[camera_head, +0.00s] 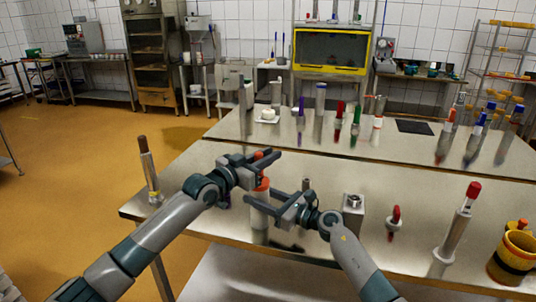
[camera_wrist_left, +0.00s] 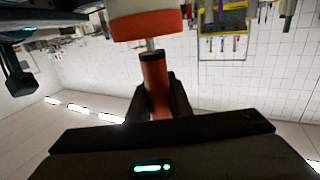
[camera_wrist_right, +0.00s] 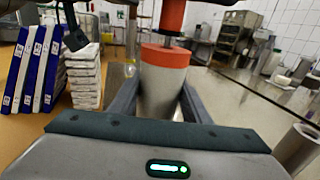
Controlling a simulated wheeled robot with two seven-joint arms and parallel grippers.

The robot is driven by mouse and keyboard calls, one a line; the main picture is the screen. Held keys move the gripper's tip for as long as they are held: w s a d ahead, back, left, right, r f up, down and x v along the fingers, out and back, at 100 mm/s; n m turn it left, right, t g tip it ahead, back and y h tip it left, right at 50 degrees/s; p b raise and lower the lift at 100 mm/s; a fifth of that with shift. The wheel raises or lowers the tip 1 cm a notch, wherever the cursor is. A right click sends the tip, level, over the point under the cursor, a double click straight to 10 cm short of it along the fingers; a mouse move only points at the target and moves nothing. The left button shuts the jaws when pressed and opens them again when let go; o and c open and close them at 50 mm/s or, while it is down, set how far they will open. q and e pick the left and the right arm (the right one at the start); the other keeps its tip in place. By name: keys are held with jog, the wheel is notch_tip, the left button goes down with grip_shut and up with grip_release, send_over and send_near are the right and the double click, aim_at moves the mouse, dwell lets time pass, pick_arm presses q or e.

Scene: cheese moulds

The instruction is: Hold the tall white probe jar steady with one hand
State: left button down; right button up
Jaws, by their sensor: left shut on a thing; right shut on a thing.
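The tall white probe jar (camera_head: 259,222) stands upright near the front of the table, with an orange top (camera_head: 262,184). My right gripper (camera_head: 264,203) is shut on its upper body. In the right wrist view the white jar (camera_wrist_right: 162,90) sits between both fingers. My left gripper (camera_head: 266,160), just above, is shut on an orange probe handle with a black end. The handle (camera_wrist_left: 155,88) shows between the fingers in the left wrist view. A thin metal rod (camera_wrist_right: 168,41) runs from the handle to the jar's top. How deep it reaches is hidden.
A white block with a round opening (camera_head: 353,212), a small red-topped tool (camera_head: 394,220), a red-topped probe in a stand (camera_head: 457,225) and a yellow pot (camera_head: 513,257) stand to the right. A brown-handled probe (camera_head: 149,170) stands at the left corner. Several coloured probes line the rear table.

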pick_arm(q)
jog(key=shift+f, duration=0.7)
jog(key=c, duration=1.5)
grip_release()
jog(key=shift+c, duration=0.2)
jog(key=shift+s+a, duration=0.1)
jog(key=v, duration=1.1)
jog(key=shift+s+a, duration=0.25)
jog(key=shift+s, duration=0.05)
pick_arm(e)
jog(key=o, duration=1.2)
